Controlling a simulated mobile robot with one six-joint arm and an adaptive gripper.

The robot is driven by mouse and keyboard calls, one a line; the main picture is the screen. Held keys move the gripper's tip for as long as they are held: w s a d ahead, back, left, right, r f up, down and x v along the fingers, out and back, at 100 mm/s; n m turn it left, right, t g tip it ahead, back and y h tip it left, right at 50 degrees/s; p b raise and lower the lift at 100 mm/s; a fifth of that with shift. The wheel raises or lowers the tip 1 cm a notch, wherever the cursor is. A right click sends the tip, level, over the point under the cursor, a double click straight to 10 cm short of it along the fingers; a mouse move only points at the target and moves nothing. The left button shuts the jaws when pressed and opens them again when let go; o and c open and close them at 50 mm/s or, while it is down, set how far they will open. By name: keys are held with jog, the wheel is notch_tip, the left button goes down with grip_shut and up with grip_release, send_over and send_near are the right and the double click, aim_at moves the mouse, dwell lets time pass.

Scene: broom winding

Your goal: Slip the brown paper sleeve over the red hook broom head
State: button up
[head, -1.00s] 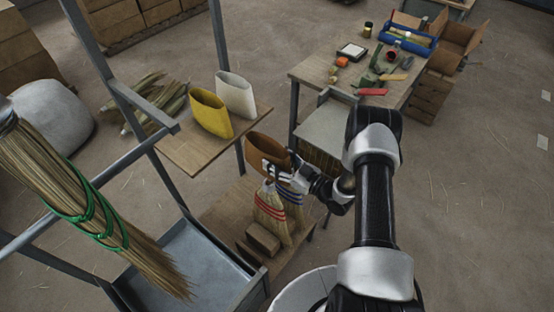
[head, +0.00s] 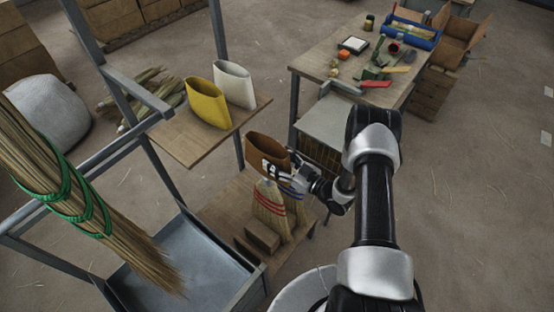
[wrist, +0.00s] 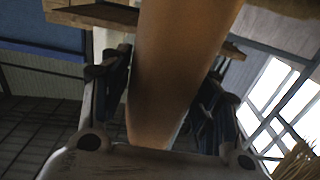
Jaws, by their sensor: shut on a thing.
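My gripper (head: 274,169) is shut on the brown paper sleeve (head: 266,149) and holds it upright, open end up, in the head view. In the wrist view the sleeve (wrist: 178,65) stands between the two fingers. Below the gripper, a broom head with red bands (head: 270,208) stands bristles down on the low wooden board. The sleeve's lower edge is close above its top; the gripper hides part of this, so I cannot tell whether they touch. A second broom head with blue bands (head: 293,192) stands behind it, partly hidden by the gripper.
A yellow sleeve (head: 208,103) and a white sleeve (head: 234,84) stand on the wooden shelf (head: 192,148). A brown block (head: 262,236) lies by the broom heads. A large green-bound straw bundle (head: 80,200) hangs at left, near a metal tray (head: 200,270). A cluttered workbench (head: 318,66) stands behind.

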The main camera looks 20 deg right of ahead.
jog(key=shift+f+b, duration=0.5)
jog(key=shift+f, duration=0.15)
jog(key=b, duration=0.9)
send_over(278, 195)
notch_tip(278, 195, down, 9)
jog(key=shift+w+a, duration=0.15)
dwell(0.4)
jog(key=shift+f, duration=0.1)
jog(key=shift+f+b, duration=5.55)
jog(key=shift+f, duration=0.9)
jog(key=shift+f, duration=5.35)
